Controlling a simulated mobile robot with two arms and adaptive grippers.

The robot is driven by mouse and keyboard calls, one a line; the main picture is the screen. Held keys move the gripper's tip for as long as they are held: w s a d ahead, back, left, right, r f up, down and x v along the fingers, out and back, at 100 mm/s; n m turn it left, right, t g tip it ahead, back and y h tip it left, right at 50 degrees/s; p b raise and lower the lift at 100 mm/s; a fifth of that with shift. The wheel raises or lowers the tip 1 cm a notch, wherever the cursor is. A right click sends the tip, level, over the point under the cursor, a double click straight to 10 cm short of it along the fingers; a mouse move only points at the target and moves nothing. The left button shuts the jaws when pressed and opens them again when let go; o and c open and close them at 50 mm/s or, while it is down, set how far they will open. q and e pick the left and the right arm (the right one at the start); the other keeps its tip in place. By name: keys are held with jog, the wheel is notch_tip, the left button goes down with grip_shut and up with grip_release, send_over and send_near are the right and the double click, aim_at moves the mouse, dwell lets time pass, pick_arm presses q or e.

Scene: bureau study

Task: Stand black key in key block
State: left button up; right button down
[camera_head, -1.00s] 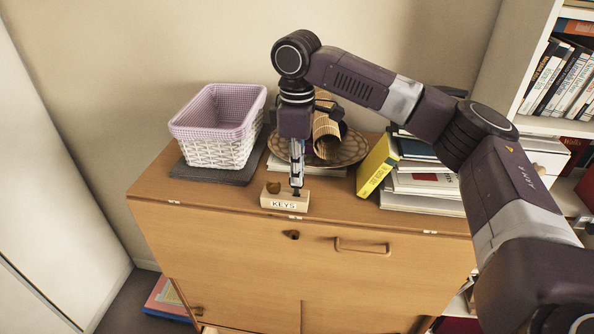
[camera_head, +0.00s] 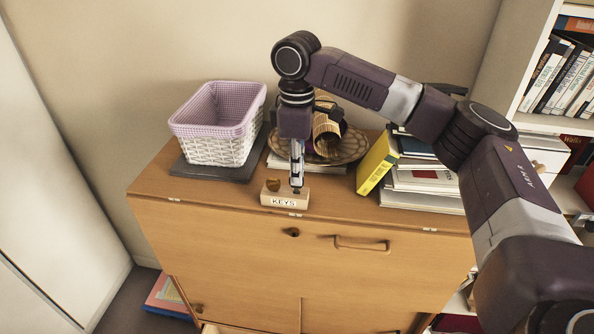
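The pale wooden key block (camera_head: 284,202), with "KEYS" on its front, sits near the front edge of the bureau top. A brass-coloured key (camera_head: 273,185) stands upright in its left part. My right gripper (camera_head: 297,186) points straight down over the right part of the block, its fingers close together. A small dark piece, which looks like the black key (camera_head: 296,191), shows between the fingertips and the block top. The fingers hide most of it, and I cannot tell how deep it sits in the block. My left gripper is not in view.
A white wicker basket (camera_head: 217,152) with lilac lining stands at the left. Behind my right gripper are a woven plate (camera_head: 350,147) and a bamboo roll (camera_head: 326,138). A yellow book (camera_head: 376,164) and stacked books (camera_head: 425,190) stand at the right. The bureau top left of the block is bare.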

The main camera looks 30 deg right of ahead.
jog(key=shift+f, duration=0.6)
dwell(0.3)
jog(key=c, duration=2.2)
grip_release()
jog(key=shift+o, duration=0.6)
jog(key=o, duration=0.5)
jog(key=shift+r, duration=0.1)
jog(key=shift+r, duration=3.9)
